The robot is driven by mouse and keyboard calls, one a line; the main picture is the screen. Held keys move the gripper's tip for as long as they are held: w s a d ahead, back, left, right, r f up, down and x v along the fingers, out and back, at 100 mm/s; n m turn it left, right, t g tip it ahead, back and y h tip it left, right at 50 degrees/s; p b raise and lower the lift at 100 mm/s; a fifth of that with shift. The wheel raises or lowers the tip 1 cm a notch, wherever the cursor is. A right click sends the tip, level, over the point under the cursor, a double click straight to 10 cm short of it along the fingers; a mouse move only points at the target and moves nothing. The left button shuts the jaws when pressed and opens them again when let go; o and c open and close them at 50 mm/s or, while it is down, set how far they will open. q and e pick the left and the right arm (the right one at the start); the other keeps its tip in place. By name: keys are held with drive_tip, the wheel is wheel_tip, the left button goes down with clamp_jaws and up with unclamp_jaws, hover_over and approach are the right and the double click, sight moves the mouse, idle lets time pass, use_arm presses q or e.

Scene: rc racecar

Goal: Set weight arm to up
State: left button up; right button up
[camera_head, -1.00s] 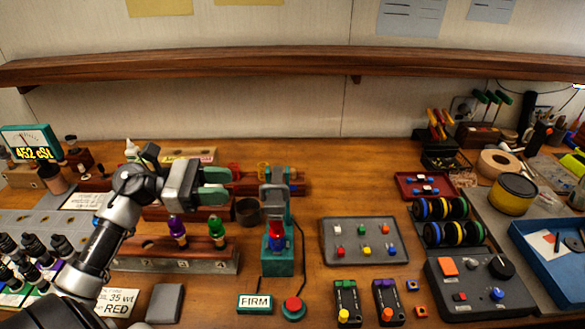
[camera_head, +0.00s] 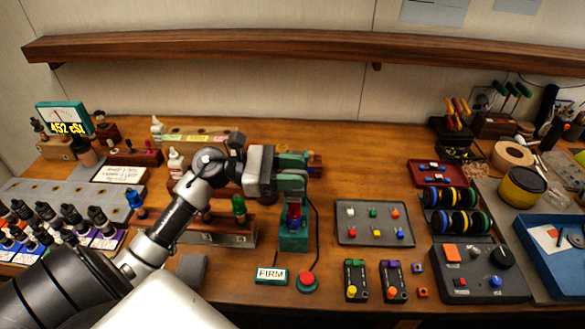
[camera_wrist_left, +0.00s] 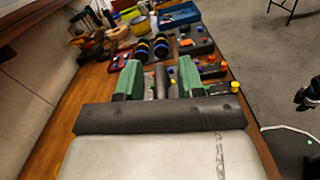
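A green test stand (camera_head: 293,240) holds a small red and blue part (camera_head: 294,212) upright. The stand's grey upper part, seemingly the weight arm, is largely hidden behind my left gripper (camera_head: 293,173) in the head view. My left gripper is at the top of the stand. In the wrist view, its green fingers (camera_wrist_left: 160,80) are spread, with a narrow dark grey bar (camera_wrist_left: 161,82) between them and gaps on both sides. Whether the bar is nearer or farther than the fingertips is hard to tell. My right gripper is in neither view.
A FIRM display (camera_head: 272,275) and a red button (camera_head: 307,282) stand before the test stand. A grey tray (camera_head: 349,229) with coloured parts lies to its right. A rack (camera_head: 215,233) with coloured bottles stands left, under my arm. A wooden shelf (camera_head: 300,47) spans the wall.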

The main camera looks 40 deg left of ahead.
use_arm(q)
drive_tip(key=shift+c, duration=1.1)
clamp_jaws()
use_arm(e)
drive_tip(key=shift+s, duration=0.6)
use_arm(q)
drive_tip(key=shift+r, duration=0.1)
